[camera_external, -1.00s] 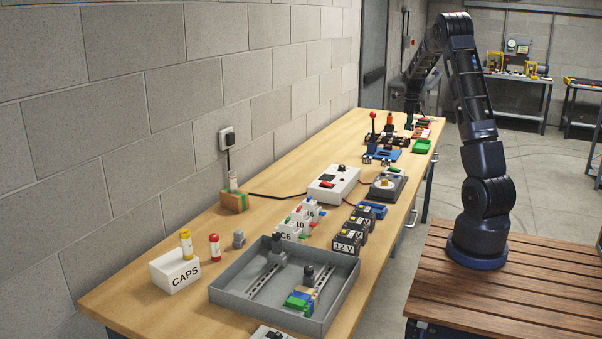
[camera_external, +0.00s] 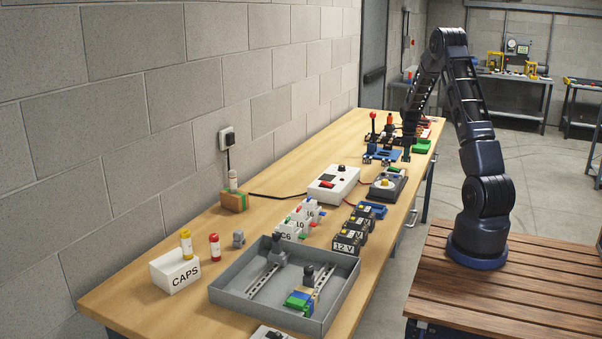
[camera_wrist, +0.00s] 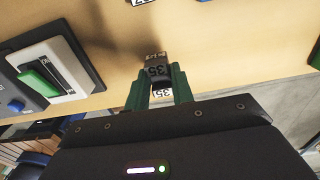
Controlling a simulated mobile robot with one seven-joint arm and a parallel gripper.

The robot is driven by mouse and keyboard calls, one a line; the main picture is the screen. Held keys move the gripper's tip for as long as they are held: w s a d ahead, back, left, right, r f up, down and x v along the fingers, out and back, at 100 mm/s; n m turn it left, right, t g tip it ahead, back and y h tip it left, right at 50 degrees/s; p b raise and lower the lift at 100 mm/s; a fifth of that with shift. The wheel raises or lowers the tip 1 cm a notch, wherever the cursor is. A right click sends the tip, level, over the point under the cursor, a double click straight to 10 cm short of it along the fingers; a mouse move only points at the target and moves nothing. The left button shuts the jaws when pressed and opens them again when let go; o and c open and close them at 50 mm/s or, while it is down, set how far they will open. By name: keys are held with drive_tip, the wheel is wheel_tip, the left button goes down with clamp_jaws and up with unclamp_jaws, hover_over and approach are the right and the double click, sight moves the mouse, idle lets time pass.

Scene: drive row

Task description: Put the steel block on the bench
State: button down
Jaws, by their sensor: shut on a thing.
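My gripper (camera_wrist: 159,88) shows in the wrist view with its two green fingers shut on a small dark grey block (camera_wrist: 158,72). The block carries white labels marked "35" and appears to be the steel block. The tan bench top (camera_wrist: 215,45) lies behind it; I cannot tell whether the block touches it. In the external view, my gripper (camera_external: 406,157) is over the far right part of the bench (camera_external: 270,211), near its right edge. The block is too small or hidden to make out there.
A panel with a green switch (camera_wrist: 38,83) is left of my gripper in the wrist view. In the external view, a blue fixture (camera_external: 380,154) and a green tray (camera_external: 421,146) are near my gripper. A white power box (camera_external: 333,184) and black batteries (camera_external: 347,241) stand nearer the camera.

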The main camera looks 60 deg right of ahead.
drive_tip(key=shift+f, duration=1.75)
drive_tip(key=c, duration=1.2)
unclamp_jaws()
drive_tip(key=shift+f, duration=0.1)
